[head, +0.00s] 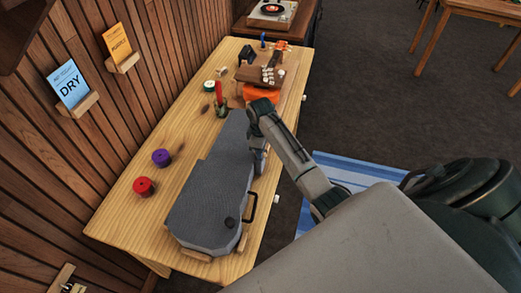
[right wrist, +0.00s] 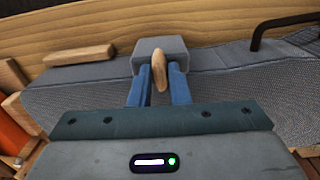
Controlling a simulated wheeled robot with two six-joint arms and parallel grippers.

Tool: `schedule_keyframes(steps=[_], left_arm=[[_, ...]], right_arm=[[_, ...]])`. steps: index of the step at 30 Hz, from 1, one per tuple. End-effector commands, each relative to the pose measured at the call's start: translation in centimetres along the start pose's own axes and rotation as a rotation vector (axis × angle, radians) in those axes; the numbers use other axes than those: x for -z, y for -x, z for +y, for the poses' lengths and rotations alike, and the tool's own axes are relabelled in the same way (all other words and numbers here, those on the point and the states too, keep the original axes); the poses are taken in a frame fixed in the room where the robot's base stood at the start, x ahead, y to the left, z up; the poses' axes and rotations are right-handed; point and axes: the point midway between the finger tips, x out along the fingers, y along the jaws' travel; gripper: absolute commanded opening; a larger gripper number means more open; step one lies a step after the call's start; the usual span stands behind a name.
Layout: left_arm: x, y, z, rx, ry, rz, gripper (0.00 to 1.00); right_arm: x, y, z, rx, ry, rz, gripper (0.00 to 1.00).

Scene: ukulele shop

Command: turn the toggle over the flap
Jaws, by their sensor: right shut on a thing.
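A grey fabric-covered case (head: 208,190) lies on the wooden bench, its narrow end pointing away from me. My right gripper (head: 258,165) is at the right side of the case, behind the black handle. In the right wrist view, the gripper's blue fingers (right wrist: 158,88) are shut on a pale wooden toggle (right wrist: 159,70), which stands upright between them. The grey flap (right wrist: 147,46) is right behind the toggle, on the case's side. The toggle is hidden in the head view. My left gripper is not in view.
The black handle (head: 251,208) sticks out from the case's side. Red (head: 144,187) and purple (head: 161,158) spools stand left of the case. A red candle-like item (head: 219,92) and an orange object (head: 261,93) are beyond it. The bench's left strip has free room.

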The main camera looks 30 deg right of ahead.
Motion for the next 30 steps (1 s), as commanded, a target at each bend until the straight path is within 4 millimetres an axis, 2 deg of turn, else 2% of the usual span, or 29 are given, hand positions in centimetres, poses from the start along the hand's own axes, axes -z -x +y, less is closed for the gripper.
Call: schedule_keyframes(steps=[17,18,21,30], left_arm=[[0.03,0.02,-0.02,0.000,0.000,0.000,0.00],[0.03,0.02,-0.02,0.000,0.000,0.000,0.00],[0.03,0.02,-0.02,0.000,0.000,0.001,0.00],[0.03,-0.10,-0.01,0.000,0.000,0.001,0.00]], right_arm=[[0.07,0.16,0.10,-0.003,0.031,0.002,0.00],[0.07,0.16,0.11,-0.003,0.031,0.002,0.22],[0.06,0.13,0.09,-0.003,0.031,0.002,0.38],[0.04,0.19,0.05,-0.001,0.030,0.001,0.38]])
